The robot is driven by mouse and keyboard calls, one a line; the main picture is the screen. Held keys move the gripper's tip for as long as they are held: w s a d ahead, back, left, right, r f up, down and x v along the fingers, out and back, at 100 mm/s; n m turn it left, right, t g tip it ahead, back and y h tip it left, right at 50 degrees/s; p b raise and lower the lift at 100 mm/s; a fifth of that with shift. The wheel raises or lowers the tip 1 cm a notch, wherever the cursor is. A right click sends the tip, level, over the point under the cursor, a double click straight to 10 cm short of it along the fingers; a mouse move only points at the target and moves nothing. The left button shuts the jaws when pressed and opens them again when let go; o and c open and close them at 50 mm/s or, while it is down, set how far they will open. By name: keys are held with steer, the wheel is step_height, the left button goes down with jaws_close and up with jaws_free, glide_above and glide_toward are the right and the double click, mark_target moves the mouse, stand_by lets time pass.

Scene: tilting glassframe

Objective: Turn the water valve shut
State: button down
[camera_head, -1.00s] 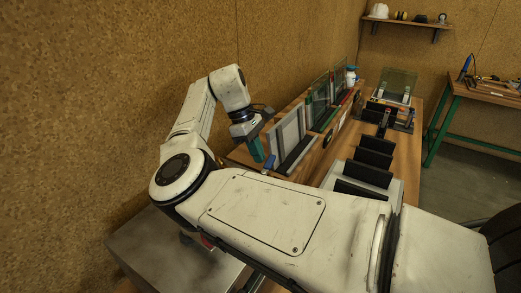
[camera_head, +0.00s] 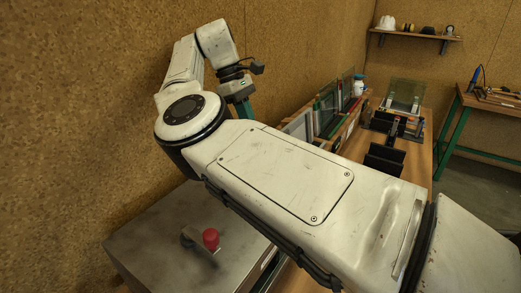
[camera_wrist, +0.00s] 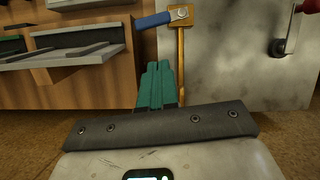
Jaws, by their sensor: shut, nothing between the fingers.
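The water valve shows in the wrist view: a blue lever (camera_wrist: 155,20) runs left, nearly level, from a brass valve body (camera_wrist: 181,14) atop a vertical brass pipe (camera_wrist: 181,65). My gripper (camera_wrist: 158,66) has teal fingers pressed together with nothing between them. In the wrist view the fingertips appear below the lever and left of the pipe, with a visible gap to the lever. In the head view my gripper (camera_head: 245,110) points down near the cork wall. The valve is hidden there behind my arm.
A grey metal cabinet top (camera_head: 145,225) with a red knob (camera_head: 211,238) lies at lower left. The wooden workbench (camera_head: 418,150) carries glass panes (camera_head: 327,110) and racks. A pale cabinet side (camera_wrist: 245,60) stands right of the pipe.

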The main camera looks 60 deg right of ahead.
steer(key=shift+n, duration=0.4)
steer(key=f+b, duration=0.9)
steer(key=shift+s, duration=0.25)
steer(key=s, duration=0.2)
steer(key=shift+s+d+f, duration=0.2)
steer(key=shift+s+f, duration=0.05)
steer(key=shift+s, duration=0.15)
steer(key=shift+s+d, duration=0.1)
steer(key=shift+s, duration=0.7)
steer(key=p, duration=0.2)
steer(key=s+p, duration=0.1)
steer(key=shift+s+d+r+p, duration=0.15)
steer(key=shift+d+r+p, duration=0.1)
steer(key=shift+r+p, duration=0.1)
steer(key=shift+s+d+f+p, duration=0.15)
steer(key=shift+s+f+p, duration=0.25)
steer(key=shift+p, duration=0.7)
